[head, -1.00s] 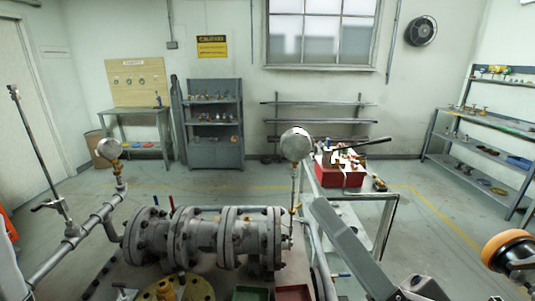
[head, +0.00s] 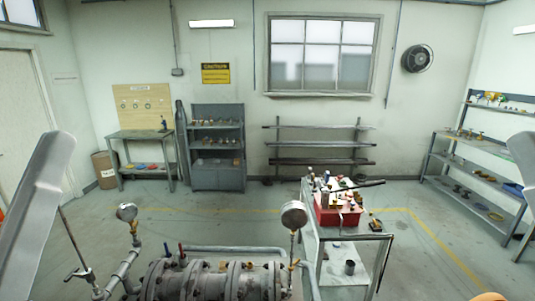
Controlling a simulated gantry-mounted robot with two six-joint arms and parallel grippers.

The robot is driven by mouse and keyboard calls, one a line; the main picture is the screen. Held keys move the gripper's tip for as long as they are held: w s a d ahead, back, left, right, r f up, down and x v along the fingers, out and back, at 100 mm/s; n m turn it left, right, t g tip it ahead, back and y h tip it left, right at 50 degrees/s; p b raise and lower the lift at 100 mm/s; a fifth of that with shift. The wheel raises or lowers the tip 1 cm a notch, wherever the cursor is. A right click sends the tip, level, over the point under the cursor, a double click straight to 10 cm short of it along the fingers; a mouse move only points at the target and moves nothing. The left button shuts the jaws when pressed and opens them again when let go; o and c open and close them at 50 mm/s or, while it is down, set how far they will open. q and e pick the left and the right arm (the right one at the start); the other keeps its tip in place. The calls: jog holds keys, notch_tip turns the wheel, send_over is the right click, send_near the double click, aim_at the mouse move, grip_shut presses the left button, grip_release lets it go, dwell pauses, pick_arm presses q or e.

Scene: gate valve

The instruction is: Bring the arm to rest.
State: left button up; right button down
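A pale grey link of my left arm (head: 42,195) rises along the left side of the head view. A grey link of my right arm (head: 524,150) shows at the right edge. Neither gripper is in view, so I cannot see whether they are open or shut. The flanged grey pipe assembly (head: 215,282) lies at the bottom middle, cut off by the lower edge. A round gauge (head: 294,214) stands at its right end and another gauge (head: 127,212) on the pipe at its left. Only the top of an orange round thing (head: 488,297) shows at the bottom right.
A metal cart (head: 352,237) with a red toolbox (head: 338,213) stands right of the pipe. A workbench (head: 142,143), a grey shelf unit (head: 217,148) and a pipe rack (head: 320,145) line the back wall. Shelves (head: 478,172) stand at the right. The floor between is clear.

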pick_arm(q)
notch_tip(320, 180, up, 18)
jog(key=p, duration=1.4)
pick_arm(e)
notch_tip(320, 180, up, 18)
pick_arm(q)
notch_tip(320, 180, down, 42)
jog(key=b, duration=4.2)
jog(key=shift+f, duration=0.2)
pick_arm(e)
notch_tip(320, 180, down, 42)
jog(key=shift+f, duration=0.25)
